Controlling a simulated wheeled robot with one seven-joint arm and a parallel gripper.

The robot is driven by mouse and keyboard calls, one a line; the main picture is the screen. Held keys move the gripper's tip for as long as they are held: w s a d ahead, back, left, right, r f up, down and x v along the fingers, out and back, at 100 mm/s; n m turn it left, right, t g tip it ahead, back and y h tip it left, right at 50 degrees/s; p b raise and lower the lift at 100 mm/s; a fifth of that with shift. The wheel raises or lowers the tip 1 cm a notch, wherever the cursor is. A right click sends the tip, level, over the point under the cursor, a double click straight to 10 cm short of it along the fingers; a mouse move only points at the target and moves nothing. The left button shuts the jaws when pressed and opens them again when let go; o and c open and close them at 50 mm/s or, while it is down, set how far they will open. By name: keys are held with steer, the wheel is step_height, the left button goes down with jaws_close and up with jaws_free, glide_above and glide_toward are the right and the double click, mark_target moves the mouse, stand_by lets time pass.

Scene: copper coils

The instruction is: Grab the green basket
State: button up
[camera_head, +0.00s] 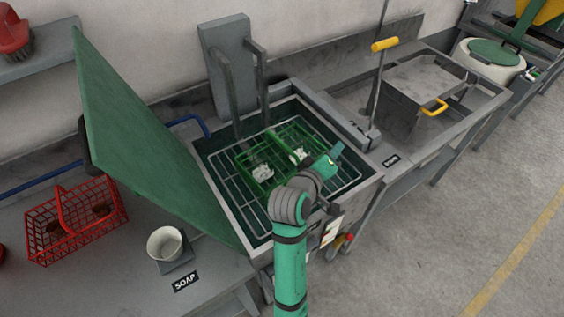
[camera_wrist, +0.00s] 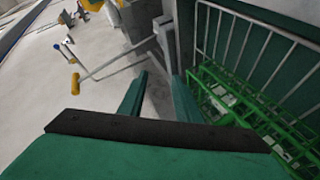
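The green basket (camera_head: 281,152) is a wire basket with small white pieces inside. It sits on the metal rack in the open dark tank, in the middle of the head view. In the wrist view the basket (camera_wrist: 262,112) shows at the lower right, partly hidden by my gripper's body. My gripper (camera_head: 333,158) is just right of the basket, over the tank's right side, and seems apart from it. In the wrist view my gripper (camera_wrist: 160,82) has its two fingers spread with nothing between them.
The tank's green lid (camera_head: 150,140) stands raised on the left. A red basket (camera_head: 75,220) and a white bowl (camera_head: 164,243) are on the left bench. Two upright grey posts (camera_head: 226,90) rise behind the basket. A grey bin with a yellow handle (camera_head: 434,107) stands at right.

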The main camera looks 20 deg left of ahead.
steer(key=w+a+r+n, duration=0.1)
steer(key=a+r+n, duration=0.1)
steer(key=a+r, duration=0.35)
steer(key=s+a+f+n+g+y, duration=0.2)
steer(key=s+a+f, duration=0.25)
steer(key=a, duration=0.45)
steer(key=shift+s+a+f+x, duration=0.1)
steer(key=shift+f+x, duration=0.05)
steer(key=shift+x, duration=1.55)
steer(key=shift+s+a+f+x, duration=0.1)
steer(key=shift+f+x, duration=0.05)
steer(key=shift+x, duration=1.6)
steer(key=shift+s+f+x, duration=0.1)
steer(key=shift+f+x, duration=0.1)
steer(key=shift+x, duration=1.5)
jaws_close()
steer(key=shift+r, duration=0.1)
